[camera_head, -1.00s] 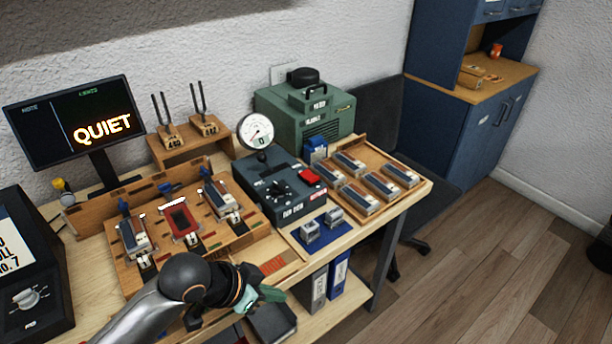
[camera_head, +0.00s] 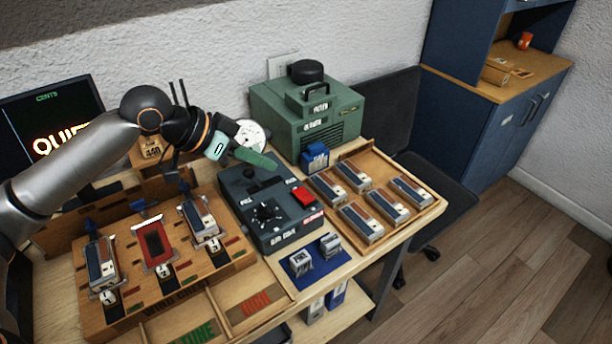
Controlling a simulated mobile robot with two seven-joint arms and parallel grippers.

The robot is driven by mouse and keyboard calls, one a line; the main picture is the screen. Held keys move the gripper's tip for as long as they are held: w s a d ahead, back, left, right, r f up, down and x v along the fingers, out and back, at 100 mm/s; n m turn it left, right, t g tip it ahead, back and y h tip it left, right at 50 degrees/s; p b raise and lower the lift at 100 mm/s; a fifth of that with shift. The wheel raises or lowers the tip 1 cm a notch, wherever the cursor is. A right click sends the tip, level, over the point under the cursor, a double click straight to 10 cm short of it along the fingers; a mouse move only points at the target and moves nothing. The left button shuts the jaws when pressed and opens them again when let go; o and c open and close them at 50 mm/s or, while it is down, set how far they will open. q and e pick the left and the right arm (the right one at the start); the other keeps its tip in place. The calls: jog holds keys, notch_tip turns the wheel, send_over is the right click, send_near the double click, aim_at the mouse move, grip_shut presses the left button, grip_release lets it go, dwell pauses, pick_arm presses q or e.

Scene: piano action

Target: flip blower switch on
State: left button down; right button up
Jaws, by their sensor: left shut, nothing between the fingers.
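A dark control box (camera_head: 270,208) stands on the bench with a black knob (camera_head: 266,212) on top. A red rocker switch (camera_head: 303,196) sits at its right side, with a small red label below it; its on or off position is too small to tell. A green machine (camera_head: 310,112) with a black top cap and labels stands behind the box. My left gripper (camera_head: 262,159) is shut and empty, its green fingers above the back of the box, left of and behind the red switch, apart from it.
A wooden tray (camera_head: 428,210) with several grey-and-brown blocks lies right of the box. A blue mat (camera_head: 318,272) with two small metal parts lies in front. A wooden chest (camera_head: 190,275) with blocks is at left. A screen (camera_head: 45,115) stands behind my arm.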

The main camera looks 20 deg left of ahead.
pick_arm(q)
send_over(312, 196)
jog(key=s+a, duration=0.2)
notch_tip(312, 196, down, 7)
jog(key=shift+w+a+r, duration=0.1)
jog(key=shift+w+a, duration=0.05)
notch_tip(312, 196, down, 3)
jog(key=shift+r, duration=0.15)
jog(key=shift+s+f, duration=0.2)
jog(key=shift+f, duration=0.5)
pick_arm(e)
jog(key=shift+s, duration=0.25)
